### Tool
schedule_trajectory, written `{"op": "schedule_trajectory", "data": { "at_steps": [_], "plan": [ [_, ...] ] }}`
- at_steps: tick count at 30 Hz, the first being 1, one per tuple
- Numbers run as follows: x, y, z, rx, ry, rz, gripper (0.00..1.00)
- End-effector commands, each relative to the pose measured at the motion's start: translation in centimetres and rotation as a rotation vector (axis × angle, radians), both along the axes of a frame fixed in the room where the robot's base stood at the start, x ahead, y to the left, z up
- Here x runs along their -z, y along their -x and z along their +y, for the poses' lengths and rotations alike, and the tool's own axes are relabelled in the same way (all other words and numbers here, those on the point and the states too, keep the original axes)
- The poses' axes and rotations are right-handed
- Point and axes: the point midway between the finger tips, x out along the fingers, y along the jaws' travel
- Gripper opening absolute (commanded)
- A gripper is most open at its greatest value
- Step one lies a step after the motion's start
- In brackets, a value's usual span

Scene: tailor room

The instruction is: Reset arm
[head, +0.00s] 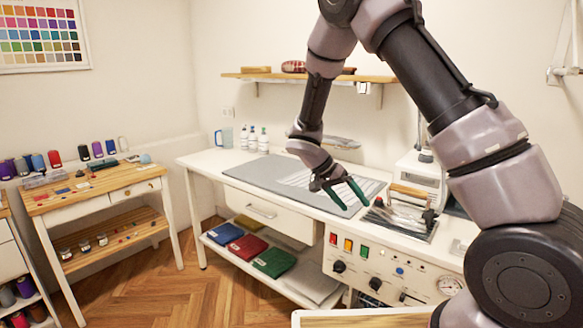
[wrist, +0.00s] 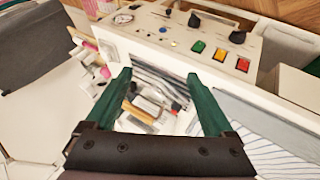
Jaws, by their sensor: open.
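My gripper (head: 346,193) hangs in front of the long white worktable (head: 205,160), over its right part, with its green fingers apart and nothing between them. In the wrist view my gripper (wrist: 160,95) shows two green fingers spread wide. My arm reaches in from the right side of the head view.
A grey mat (head: 262,172) covers much of the worktable. A control panel (head: 385,270) with coloured switches and black knobs is on its front. Folded cloths lie on the lower shelf, including a green one (head: 274,262). A wall shelf (head: 310,77) hangs above. Wooden floor (head: 200,285) is clear.

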Motion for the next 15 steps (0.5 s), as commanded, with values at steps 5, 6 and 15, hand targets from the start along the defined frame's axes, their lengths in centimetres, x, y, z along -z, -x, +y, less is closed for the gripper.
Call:
{"op": "schedule_trajectory", "data": {
  "at_steps": [5, 6, 15],
  "plan": [
    [-6.8, 1.9, -2.1, 0.015, -0.203, 0.014, 0.87],
    [-8.2, 2.5, -2.5, 0.012, -0.246, 0.014, 0.87],
    [-17.9, 7.6, -5.3, -0.074, -0.536, -0.07, 0.87]
  ]
}}
